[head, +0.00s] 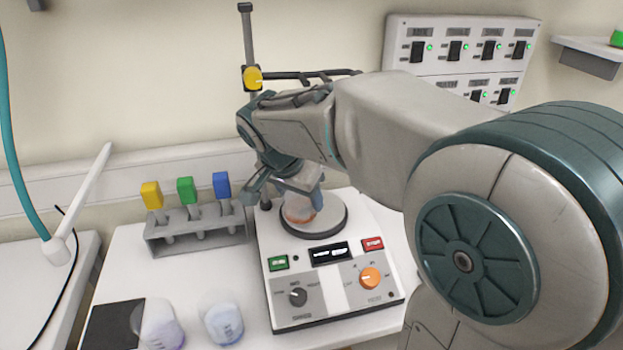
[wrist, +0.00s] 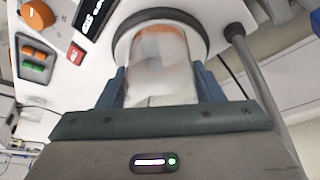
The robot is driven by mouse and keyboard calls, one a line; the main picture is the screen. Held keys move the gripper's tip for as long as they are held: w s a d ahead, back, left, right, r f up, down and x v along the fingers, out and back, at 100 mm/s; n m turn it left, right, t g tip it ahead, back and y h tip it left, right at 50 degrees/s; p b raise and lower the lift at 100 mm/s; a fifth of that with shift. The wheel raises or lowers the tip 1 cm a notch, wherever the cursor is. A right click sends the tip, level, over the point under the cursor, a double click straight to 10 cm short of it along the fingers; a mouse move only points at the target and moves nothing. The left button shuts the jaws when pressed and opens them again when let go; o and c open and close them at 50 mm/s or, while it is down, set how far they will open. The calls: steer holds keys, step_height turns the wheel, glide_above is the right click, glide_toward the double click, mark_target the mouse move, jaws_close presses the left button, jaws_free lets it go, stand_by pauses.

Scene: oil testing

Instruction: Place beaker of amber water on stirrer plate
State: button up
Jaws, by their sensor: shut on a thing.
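The beaker of amber water (head: 299,208) is clear glass with an orange-amber layer at its bottom. It stands upright at the round stirrer plate (head: 325,227) on top of the white stirrer unit. In the wrist view the beaker (wrist: 158,72) sits between my two fingers, with its amber end against or just above the plate (wrist: 198,28); I cannot tell if it touches. My gripper (head: 290,190) is shut on the beaker from above. My arm and fingers hide the beaker's upper part in the head view.
The stirrer unit has an orange knob (head: 370,278), a black knob (head: 297,296) and a stand rod (head: 248,45) behind my gripper. A grey rack (head: 197,238) holds yellow, green and blue-topped tools. Two beakers (head: 160,325) (head: 223,323) stand at the front left.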

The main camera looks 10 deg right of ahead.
steer(key=shift+w+d+p, duration=0.55)
steer(key=shift+w+d, duration=1.35)
steer(key=shift+f, duration=0.75)
steer(key=shift+f, duration=0.2)
steer(key=o, duration=1.1)
steer(key=shift+o, duration=0.2)
steer(key=shift+r, duration=0.1)
